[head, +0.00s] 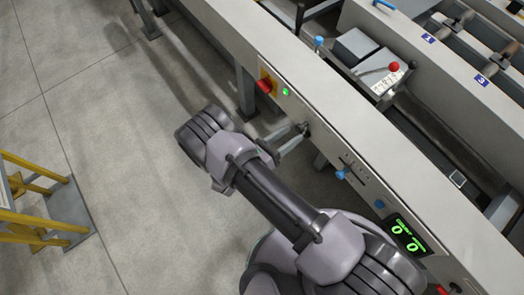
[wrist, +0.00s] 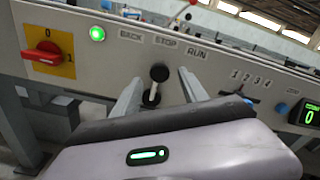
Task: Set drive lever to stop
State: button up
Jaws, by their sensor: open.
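The drive lever (wrist: 159,74) has a black round knob on a short stem. In the wrist view it points up toward the STOP label (wrist: 165,41), with BACK to its left and RUN to its right. My gripper (wrist: 161,77) is open, one finger on each side of the knob, with gaps showing on both sides. In the head view my gripper (head: 297,136) reaches the front panel, and the lever is small and dark at its fingertips.
A red rotary switch (wrist: 43,54) on a yellow plate and a green lamp (wrist: 97,34) sit left of the lever. A blue-knobbed slider (head: 342,174) and a green display (head: 404,236) lie to its right. A yellow frame (head: 40,200) stands on the open floor.

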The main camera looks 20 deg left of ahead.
jog(key=p+v, duration=0.1)
jog(key=v, duration=1.1)
jog(key=shift+s+a, duration=0.25)
jog(key=shift+s, duration=0.05)
jog(key=w+d+r+m+g+y, duration=0.1)
jog(key=d+r+m+g, duration=0.4)
jog(key=r, duration=0.3)
jog(key=w+d+r+m+g+y, duration=0.1)
jog(key=w+d+r+m+g, duration=0.15)
jog(key=r+m+g, duration=0.4)
jog(key=d+r+m+g, duration=0.3)
jog(key=d+r+m, duration=0.2)
jog(key=r+m, duration=0.35)
jog(key=s+d+r+m+t+y, duration=0.3)
jog(key=s+d+r+m+y, duration=0.1)
jog(key=r+m, duration=0.4)
jog(key=s+d+r+m+t+y, duration=0.3)
jog(key=r+m+y, duration=0.4)
jog(key=m, duration=0.3)
jog(key=shift+s+d+r, duration=0.4)
jog(key=shift+s+r, duration=0.1)
jog(key=shift+s, duration=0.05)
